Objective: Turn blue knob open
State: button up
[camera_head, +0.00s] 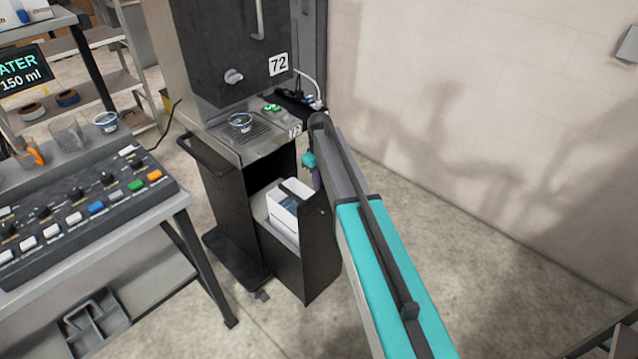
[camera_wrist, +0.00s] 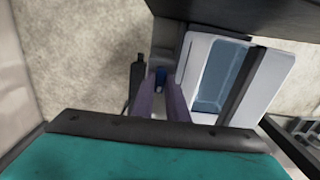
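A small blue piece (camera_wrist: 160,78), which looks like the blue knob, shows in the wrist view between the tips of my two purple fingers. My gripper (camera_wrist: 160,88) has a gap between its fingers, and the blue piece sits in that gap. I cannot tell whether the fingers touch it. In the head view my gripper (camera_head: 317,181) hangs at the right side of the dispenser cabinet, partly hidden by my arm. A small blue part (camera_head: 308,98) shows near the white hose at the right of dispenser 72 (camera_head: 222,50); I cannot tell whether it is the knob.
A cup (camera_head: 240,122) stands on the drip tray (camera_head: 262,129). A white box (camera_head: 291,207) sits in the black cabinet (camera_head: 235,205), close right of my fingers in the wrist view (camera_wrist: 270,85). A button panel (camera_head: 90,205) stands at left. The floor at right is free.

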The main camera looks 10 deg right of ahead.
jog(key=o, duration=0.3)
jog(key=shift+r, duration=0.1)
jog(key=shift+r+b, duration=1.2)
jog(key=shift+r, duration=5.6)
